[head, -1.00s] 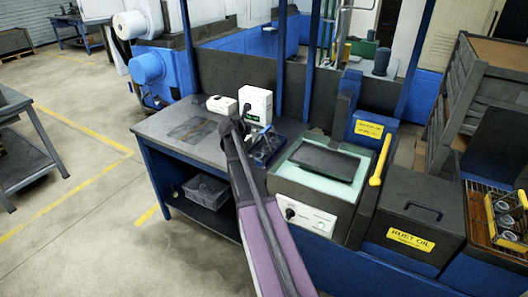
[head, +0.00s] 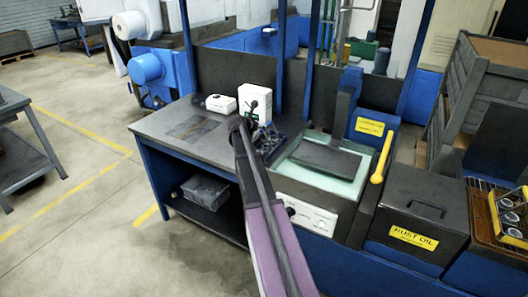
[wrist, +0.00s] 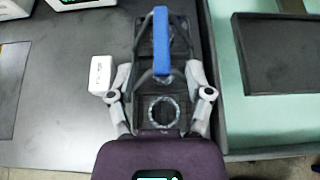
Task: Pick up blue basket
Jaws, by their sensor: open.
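The blue basket is a dark, narrow tray with a blue handle bar (wrist: 162,42) over it, and it stands on the grey worktop. A metal ring (wrist: 162,112) lies in its near part. In the wrist view my gripper (wrist: 160,76) is open, with one finger at each side of the basket and the handle between them. I cannot tell whether the fingers touch it. In the head view the dark basket (head: 270,144) is partly hidden by my arm.
A small white box (wrist: 101,75) lies close to the left finger. A green-edged basin with a dark plate (head: 325,156) is close on the right. White boxes (head: 256,97) stand behind. A grey bin (head: 205,189) sits on the shelf below.

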